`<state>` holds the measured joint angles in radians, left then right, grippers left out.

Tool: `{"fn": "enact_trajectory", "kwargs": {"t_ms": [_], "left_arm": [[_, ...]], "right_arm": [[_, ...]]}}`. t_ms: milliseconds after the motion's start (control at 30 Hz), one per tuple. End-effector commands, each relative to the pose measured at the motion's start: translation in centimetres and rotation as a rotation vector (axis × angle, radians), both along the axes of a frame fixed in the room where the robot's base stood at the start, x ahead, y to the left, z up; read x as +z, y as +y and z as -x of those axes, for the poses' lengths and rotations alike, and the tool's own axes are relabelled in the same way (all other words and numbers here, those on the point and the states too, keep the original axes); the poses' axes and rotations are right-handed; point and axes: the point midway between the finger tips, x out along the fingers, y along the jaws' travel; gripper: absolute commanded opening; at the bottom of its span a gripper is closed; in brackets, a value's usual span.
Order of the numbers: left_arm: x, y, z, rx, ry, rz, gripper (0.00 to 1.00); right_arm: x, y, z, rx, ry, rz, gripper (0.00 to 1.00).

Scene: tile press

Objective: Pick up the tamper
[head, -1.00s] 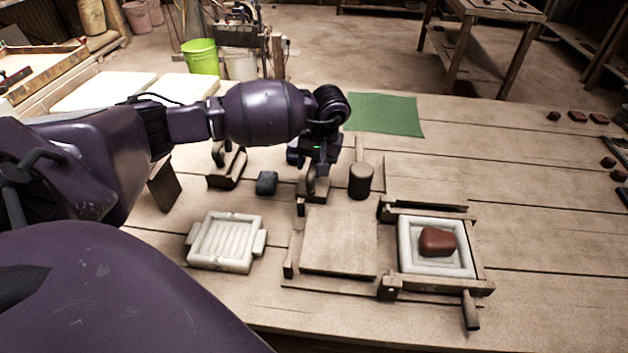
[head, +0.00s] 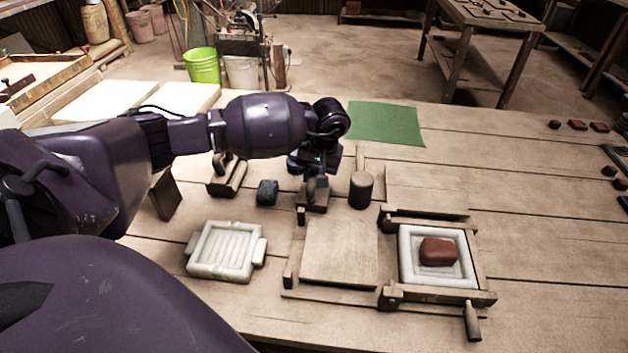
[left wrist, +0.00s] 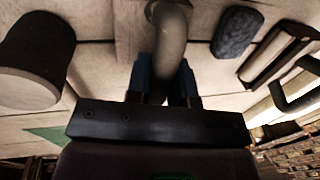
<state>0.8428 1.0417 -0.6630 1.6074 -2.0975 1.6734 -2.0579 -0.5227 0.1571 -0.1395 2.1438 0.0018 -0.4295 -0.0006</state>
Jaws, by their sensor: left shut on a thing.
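The tamper (head: 312,203), a wooden block with an upright rounded handle, stands on the bench behind the wooden press frame. My left gripper (head: 317,183) comes down over it from above and is shut on its handle. In the left wrist view the handle (left wrist: 170,38) sits between the two blue-grey fingers (left wrist: 163,80). The block still appears to rest on the bench, though its underside is hidden. My right gripper is in neither current view.
A dark cylinder (head: 361,190) stands close right of the tamper; a dark grey lump (head: 267,192) and a handled wooden tool (head: 226,178) lie left. In front are a white mould (head: 192,262) and the press (head: 340,300) with red clay (head: 438,251). A green cloth (head: 386,122) lies behind.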

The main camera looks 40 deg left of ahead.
Motion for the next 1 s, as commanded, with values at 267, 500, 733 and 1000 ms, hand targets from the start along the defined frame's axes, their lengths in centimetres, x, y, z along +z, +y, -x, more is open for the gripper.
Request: {"fn": "enact_trajectory", "kwargs": {"t_ms": [267, 500, 733, 1000], "left_arm": [[4.2, 0.1, -0.2, -0.001, -0.011, -0.001, 0.00], [10.4, 0.1, -0.2, 0.000, -0.012, -0.001, 0.00], [15.6, 0.0, -0.1, 0.000, -0.010, -0.002, 0.00], [19.2, 0.0, -0.1, 0.000, -0.005, -0.001, 0.00]], "right_arm": [[0.8, 0.1, -0.3, 0.000, -0.014, -0.003, 0.43], [1.7, 0.2, -0.5, -0.001, -0.027, -0.005, 0.43], [2.1, 0.2, -0.3, -0.004, -0.028, -0.006, 0.43], [1.7, 0.1, 0.2, -0.008, -0.014, -0.005, 0.43]]}}
